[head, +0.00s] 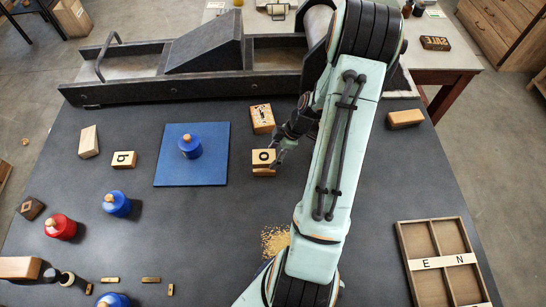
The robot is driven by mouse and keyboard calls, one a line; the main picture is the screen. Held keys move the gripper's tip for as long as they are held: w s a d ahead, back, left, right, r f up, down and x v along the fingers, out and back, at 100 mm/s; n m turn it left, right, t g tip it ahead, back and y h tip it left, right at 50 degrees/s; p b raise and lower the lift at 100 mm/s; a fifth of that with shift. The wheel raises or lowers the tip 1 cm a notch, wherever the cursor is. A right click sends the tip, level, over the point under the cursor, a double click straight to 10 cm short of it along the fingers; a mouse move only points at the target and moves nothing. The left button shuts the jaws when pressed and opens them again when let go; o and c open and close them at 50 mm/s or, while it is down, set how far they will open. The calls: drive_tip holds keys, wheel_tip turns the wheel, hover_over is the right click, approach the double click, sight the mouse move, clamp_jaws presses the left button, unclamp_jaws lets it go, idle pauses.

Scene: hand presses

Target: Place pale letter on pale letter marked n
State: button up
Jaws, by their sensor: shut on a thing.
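A pale letter block marked o (258,158) is near the middle of the table, right of the blue mat. My gripper (277,157) reaches it from the right and is shut on it; the arm partly hides the fingers. Another pale wooden face (264,173) shows directly below the o block, across a thin dark line. I cannot tell whether it is a second block under it, or whether they touch. A tilted pale block (262,117) with a dark mark stands just behind. A pale block marked b (124,159) lies left of the mat.
A red pot (61,227) and blue pots (117,204) stand left. A wooden tray (405,245) is front right; a press (215,80) spans the back.

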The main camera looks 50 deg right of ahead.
drive_tip(key=shift+f, duration=0.95)
drive_tip(key=shift+f, duration=0.15)
drive_tip(key=o, duration=1.1)
